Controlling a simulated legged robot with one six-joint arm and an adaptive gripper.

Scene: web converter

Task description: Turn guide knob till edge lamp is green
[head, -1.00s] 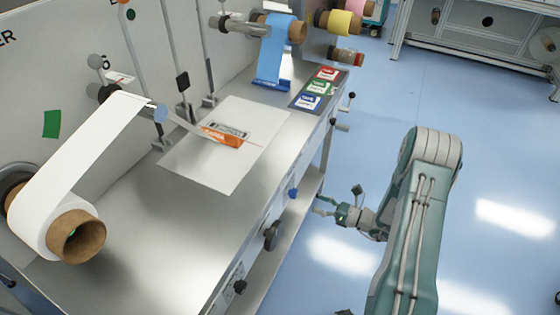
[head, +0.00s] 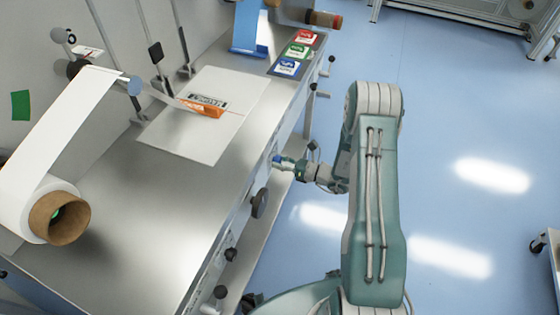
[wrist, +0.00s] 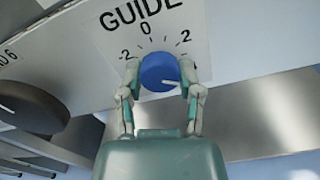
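The blue guide knob (wrist: 159,72) sits on a white panel in the wrist view, under the word GUIDE and a scale marked -2, 0 and 2. Its white pointer line points right and slightly down, past the 2 side. My gripper (wrist: 160,80) has one finger at each side of the knob, both appearing to touch its rim. In the head view my gripper (head: 286,163) is at the table's front edge, with the knob largely hidden by the fingers. I cannot make out the edge lamp or its colour in either view.
A dark handwheel (head: 259,203) is beside the knob, with more black knobs (head: 229,256) along the front panel. A white web runs from a roll (head: 58,215) to the left. A white sheet with an orange label (head: 214,113) lies on the steel table. Blue floor is open to the right.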

